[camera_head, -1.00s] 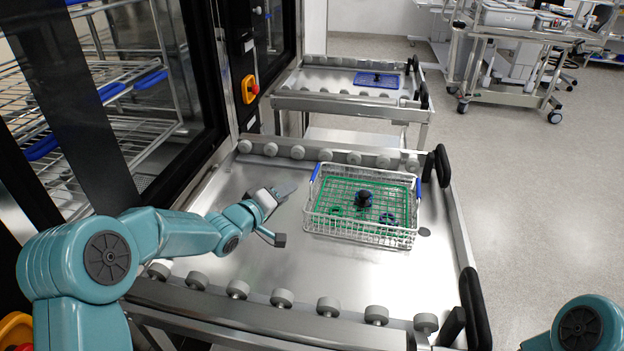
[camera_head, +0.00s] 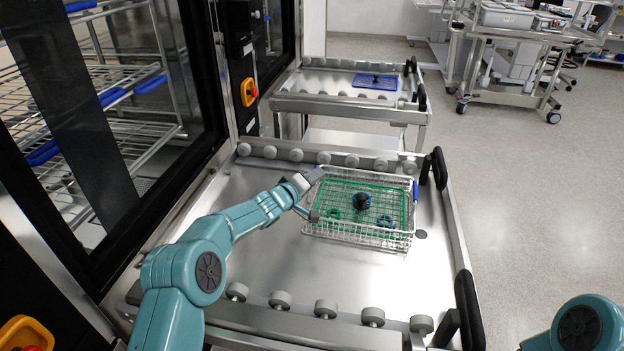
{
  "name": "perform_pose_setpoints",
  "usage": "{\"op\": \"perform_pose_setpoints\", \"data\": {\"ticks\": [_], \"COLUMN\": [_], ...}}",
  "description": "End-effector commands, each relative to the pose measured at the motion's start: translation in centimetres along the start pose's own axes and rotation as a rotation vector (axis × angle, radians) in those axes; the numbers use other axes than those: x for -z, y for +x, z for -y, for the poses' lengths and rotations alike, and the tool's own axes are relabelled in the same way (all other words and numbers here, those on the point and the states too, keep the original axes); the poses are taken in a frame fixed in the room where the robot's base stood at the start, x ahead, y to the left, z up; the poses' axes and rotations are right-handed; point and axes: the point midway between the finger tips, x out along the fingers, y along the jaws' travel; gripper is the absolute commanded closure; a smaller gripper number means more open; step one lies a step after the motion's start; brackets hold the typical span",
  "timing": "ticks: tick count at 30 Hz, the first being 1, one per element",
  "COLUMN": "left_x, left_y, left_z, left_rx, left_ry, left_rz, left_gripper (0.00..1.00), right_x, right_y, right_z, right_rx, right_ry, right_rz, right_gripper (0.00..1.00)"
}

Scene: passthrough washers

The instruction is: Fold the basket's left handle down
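The wire basket (camera_head: 358,238) sits on the steel table, with a green mat and small dark parts inside. Its blue right handle (camera_head: 415,191) shows at the right rim. The left handle is at the upper left rim, mostly hidden by my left gripper, so I cannot make out its angle. My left gripper (camera_head: 315,195) is open, with its fingers spread apart at the basket's left side. One finger is at the upper left corner by the handle, the other near the left wall. I cannot tell whether it touches. Only part of my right arm shows at the lower right; its gripper is out of view.
The steel table (camera_head: 270,262) has grey rollers along its near and far edges and black bumpers at right. A second table (camera_head: 335,104) behind holds a blue tray (camera_head: 376,81). A glass-doored washer stands at left.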

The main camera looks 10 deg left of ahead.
Motion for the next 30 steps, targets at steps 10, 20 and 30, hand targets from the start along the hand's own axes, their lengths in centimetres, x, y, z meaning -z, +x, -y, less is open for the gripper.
{"op": "perform_pose_setpoints", "data": {"ticks": [10, 20, 30], "left_x": [0.0, -0.2, -1.5], "left_y": [0.0, 0.0, 0.6], "left_z": [0.0, -0.2, -0.3], "left_rx": [0.0, 0.017, 0.105], "left_ry": [0.0, 0.043, 0.258], "left_rz": [0.0, 0.001, 0.0], "left_gripper": [1.0, 1.0, 1.0], "right_x": [0.0, 0.0, 0.0], "right_y": [0.0, -0.1, 1.3], "right_z": [0.0, 0.0, -0.5], "right_rx": [0.0, 0.0, 0.0], "right_ry": [0.0, 0.0, 0.0], "right_rz": [0.0, 0.0, 0.0], "right_gripper": [0.57, 0.57, 0.57]}}
